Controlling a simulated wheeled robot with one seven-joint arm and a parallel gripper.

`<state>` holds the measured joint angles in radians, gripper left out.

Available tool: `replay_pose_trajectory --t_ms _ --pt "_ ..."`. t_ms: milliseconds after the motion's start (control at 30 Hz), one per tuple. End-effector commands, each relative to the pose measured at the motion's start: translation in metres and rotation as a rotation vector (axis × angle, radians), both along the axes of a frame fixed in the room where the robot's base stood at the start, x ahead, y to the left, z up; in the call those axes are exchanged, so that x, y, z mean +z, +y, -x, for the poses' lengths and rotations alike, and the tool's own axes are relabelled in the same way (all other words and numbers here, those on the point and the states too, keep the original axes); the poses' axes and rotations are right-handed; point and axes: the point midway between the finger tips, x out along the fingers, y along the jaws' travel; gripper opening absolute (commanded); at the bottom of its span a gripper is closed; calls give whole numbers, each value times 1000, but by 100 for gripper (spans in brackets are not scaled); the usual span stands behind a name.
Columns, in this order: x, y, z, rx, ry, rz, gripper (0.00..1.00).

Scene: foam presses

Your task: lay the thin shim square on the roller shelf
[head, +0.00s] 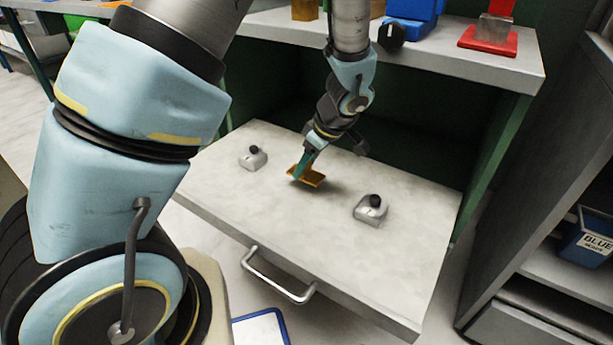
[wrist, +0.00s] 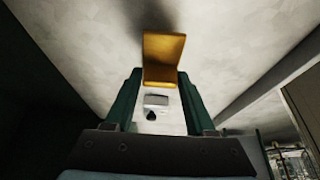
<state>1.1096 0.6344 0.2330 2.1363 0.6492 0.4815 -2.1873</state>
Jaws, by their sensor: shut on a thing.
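The orange-yellow shim (head: 313,179) is in my gripper (head: 303,167), over the middle of the pale roller shelf (head: 240,205). In the head view it lies just above or on the shelf; I cannot tell whether it touches. In the wrist view the shim (wrist: 163,52) sticks out beyond the green fingers of my gripper (wrist: 160,95), with a brighter flat far part and a darker near part that meet at an edge. My gripper is shut on its near part. The fingers hide some of the shim in the head view.
Two grey blocks with black knobs, one at left (head: 252,159) and one at right (head: 370,211), stand on the shelf either side of the shim. A handle (head: 278,277) is on the shelf's front. An upper worktop (head: 455,60) overhangs the back. Bare shelf surface lies in front.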

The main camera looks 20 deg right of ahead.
Motion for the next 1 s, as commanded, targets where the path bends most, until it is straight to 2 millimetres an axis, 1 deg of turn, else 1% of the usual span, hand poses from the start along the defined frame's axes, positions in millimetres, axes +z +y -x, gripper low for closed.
replay_pose_trajectory --t_ms 233,600,633,867,1000 --pt "-33 0 0 -1 2 -2 0" --pt "-37 0 0 0 0 1 0" --pt "-36 0 0 0 1 1 59" --pt "-36 0 0 0 1 1 84" --pt "-36 0 0 0 1 1 85"
